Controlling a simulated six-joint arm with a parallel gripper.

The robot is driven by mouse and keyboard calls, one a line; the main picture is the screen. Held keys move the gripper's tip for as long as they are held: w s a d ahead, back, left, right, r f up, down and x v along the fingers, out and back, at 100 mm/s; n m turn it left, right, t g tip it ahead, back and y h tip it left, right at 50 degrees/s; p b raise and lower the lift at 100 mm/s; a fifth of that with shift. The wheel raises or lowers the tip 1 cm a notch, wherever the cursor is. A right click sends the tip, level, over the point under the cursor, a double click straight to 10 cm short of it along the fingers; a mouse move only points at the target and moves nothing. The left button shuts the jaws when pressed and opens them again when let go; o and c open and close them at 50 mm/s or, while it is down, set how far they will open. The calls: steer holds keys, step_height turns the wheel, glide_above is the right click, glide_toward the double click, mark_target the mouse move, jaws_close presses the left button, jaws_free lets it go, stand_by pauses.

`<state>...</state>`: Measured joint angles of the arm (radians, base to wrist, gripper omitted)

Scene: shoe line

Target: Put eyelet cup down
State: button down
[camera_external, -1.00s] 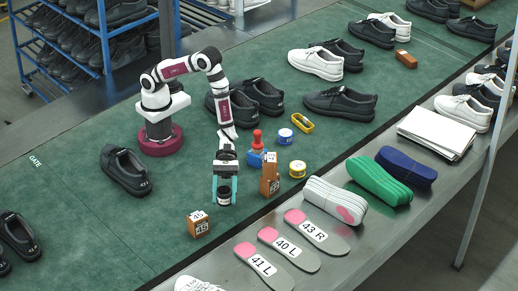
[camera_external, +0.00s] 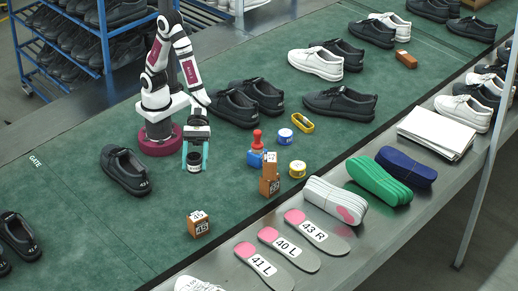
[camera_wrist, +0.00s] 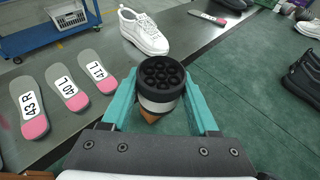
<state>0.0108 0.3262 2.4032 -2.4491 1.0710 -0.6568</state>
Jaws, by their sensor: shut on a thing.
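The eyelet cup (camera_external: 194,164) is a small dark cup with a white band. My gripper (camera_external: 194,166) is shut on it, with one teal finger on each side. In the wrist view the cup (camera_wrist: 161,78) sits between the teal fingers (camera_wrist: 162,96), its black top full of round holes facing the camera. In the external view the cup is over the green mat (camera_external: 120,225), in front of my base and right of a dark shoe (camera_external: 125,172). It seems to be above the mat; its exact height is hard to tell.
An orange block marked 45 (camera_external: 198,225) stands nearer the front. Dark shoes (camera_external: 233,108) stand behind.

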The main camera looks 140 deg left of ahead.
steer(key=shift+w+a+r, duration=0.2)
steer(key=shift+a+r, duration=0.05)
steer(key=shift+r, duration=0.25)
steer(key=shift+w+a+r, duration=0.2)
steer(key=shift+r, duration=0.3)
steer(key=w+a+n+t+y, duration=0.2)
steer(key=w+a, duration=0.3)
steer(key=a, duration=0.2)
steer(key=n+t+y, duration=0.2)
steer(key=n+y, duration=0.6)
steer(key=y, duration=0.1)
glide_above(331, 152)
steer(key=f, duration=1.7)
steer(key=shift+s+d+f, duration=0.1)
steer(key=shift+d+f, duration=0.2)
steer(key=shift+f, duration=0.05)
steer(key=f, duration=0.4)
steer(key=shift+s+a, duration=0.1)
steer(key=shift+a, duration=0.25)
steer(key=shift+f, duration=0.2)
